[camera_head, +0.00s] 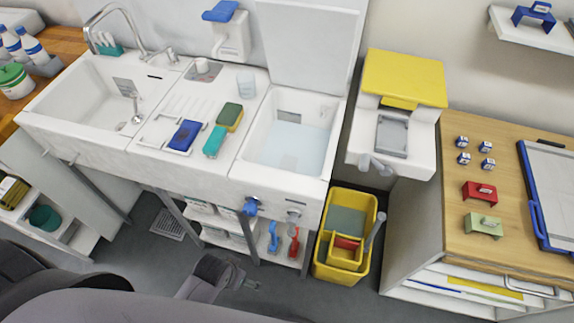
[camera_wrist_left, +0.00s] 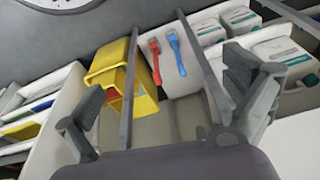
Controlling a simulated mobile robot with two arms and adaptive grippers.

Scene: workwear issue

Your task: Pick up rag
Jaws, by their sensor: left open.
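I cannot tell for certain which thing is the rag. On the white drainboard (camera_head: 165,125) in the head view lie a blue flat item (camera_head: 185,136), a teal item (camera_head: 214,141) and a green-and-yellow sponge (camera_head: 229,116), close together. My left gripper (camera_head: 238,280) is low in front of the sink unit, below and apart from these items. In the left wrist view its fingers (camera_wrist_left: 168,118) are spread wide with nothing held between them. The drainboard items do not show in that view. My right gripper is not in view.
White boxes (camera_wrist_left: 285,50) fill the lower shelf. The sink basin (camera_head: 90,95) and water-filled basin (camera_head: 290,145) flank the drainboard. A wooden cabinet (camera_head: 470,250) stands right.

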